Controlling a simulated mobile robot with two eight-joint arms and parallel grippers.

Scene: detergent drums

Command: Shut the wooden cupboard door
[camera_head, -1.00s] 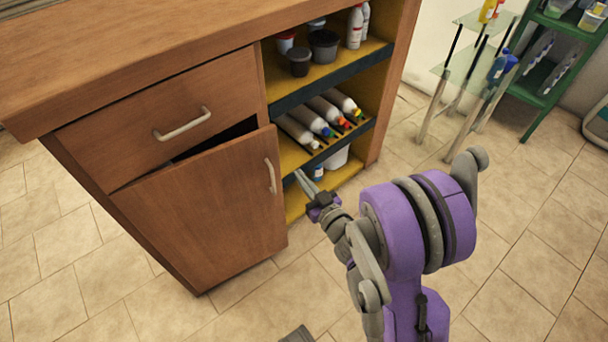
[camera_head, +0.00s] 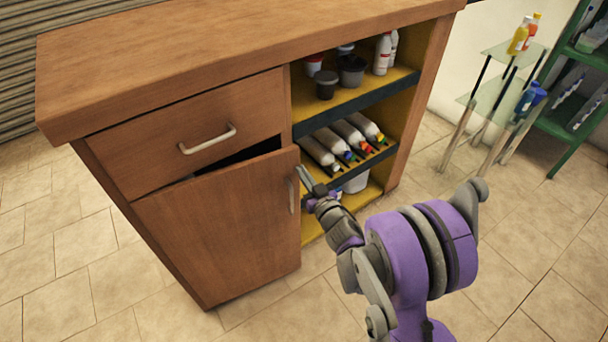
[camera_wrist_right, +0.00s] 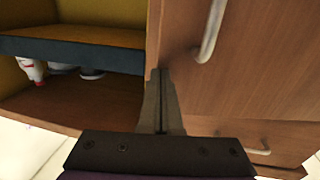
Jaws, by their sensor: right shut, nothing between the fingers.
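The wooden cupboard door (camera_head: 222,225) stands ajar under the drawer, with a dark gap along its top edge. Its pale vertical handle (camera_head: 291,195) is near the free right edge. My right gripper (camera_head: 303,178) is shut and empty, with its fingertips close beside that edge near the handle. In the right wrist view the closed fingers (camera_wrist_right: 159,85) point at the edge of the door (camera_wrist_right: 265,65), beside its handle (camera_wrist_right: 210,30). I cannot tell whether they touch the door. My left gripper is not in view.
Open shelves (camera_head: 305,128) to the right of the door hold tubs, white bottles and several lying tubes. The drawer (camera_head: 190,135) above has its own handle. A glass stand (camera_head: 500,97) and a green rack (camera_head: 560,125) stand at the right. Tiled floor is clear in front.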

